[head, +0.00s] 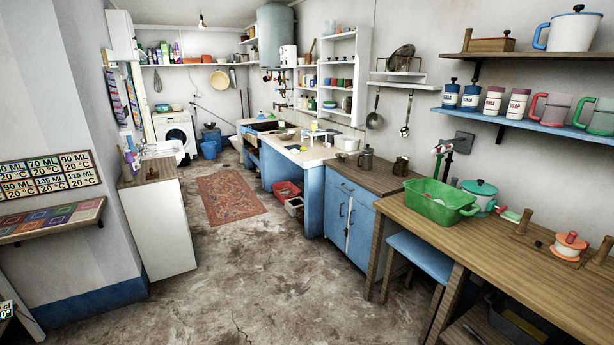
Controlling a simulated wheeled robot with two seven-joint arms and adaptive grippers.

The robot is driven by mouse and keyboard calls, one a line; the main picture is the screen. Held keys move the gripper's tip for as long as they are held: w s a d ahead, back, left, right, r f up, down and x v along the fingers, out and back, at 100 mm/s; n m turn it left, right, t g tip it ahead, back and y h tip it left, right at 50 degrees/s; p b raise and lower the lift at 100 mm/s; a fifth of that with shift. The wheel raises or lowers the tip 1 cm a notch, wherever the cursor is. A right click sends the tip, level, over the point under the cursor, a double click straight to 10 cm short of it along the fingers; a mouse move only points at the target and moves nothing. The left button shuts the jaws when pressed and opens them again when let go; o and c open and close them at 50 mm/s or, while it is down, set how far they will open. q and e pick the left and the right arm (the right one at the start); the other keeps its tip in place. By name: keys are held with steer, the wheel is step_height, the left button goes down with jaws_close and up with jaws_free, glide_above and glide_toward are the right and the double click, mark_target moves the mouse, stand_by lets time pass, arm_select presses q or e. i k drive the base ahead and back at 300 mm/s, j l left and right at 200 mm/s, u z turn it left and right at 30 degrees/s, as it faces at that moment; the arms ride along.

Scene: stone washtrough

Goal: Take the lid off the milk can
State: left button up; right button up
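A small grey metal can (365,159) with what looks like a lid stands upright on the wooden top of the blue cabinet. It may be the milk can; it is too small here to be sure. A darker small vessel (400,166) stands to its right on the same top. Neither of my grippers shows in the head view.
A green basket (440,203), a teal lidded pot (479,193) and a pink-and-white item (568,246) stand on the wooden table (500,249) at the right. The blue cabinet (347,222) and a blue stool (420,257) border clear floor (270,275). A white cabinet (160,230) stands left.

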mark_target(366, 148)
steer(key=i+u, duration=0.1)
steer(key=i, duration=1.65)
steer(key=i+z, duration=0.1)
steer(key=i, duration=0.35)
steer(key=i+j+z, duration=0.1)
steer(key=i, duration=0.3)
steer(key=i+j+z, duration=0.15)
steer(key=i+z, duration=0.3)
steer(key=i+j+z, duration=0.25)
steer(key=z, duration=0.15)
steer(key=i+j+z, duration=0.6)
steer(key=j+z, duration=0.3)
steer(key=i+j+z, duration=0.25)
steer(key=j, duration=0.15)
steer(key=j+z, duration=0.3)
steer(key=j, duration=0.15)
steer(key=j+z, duration=0.25)
steer(key=j, duration=0.2)
steer(key=i, duration=0.05)
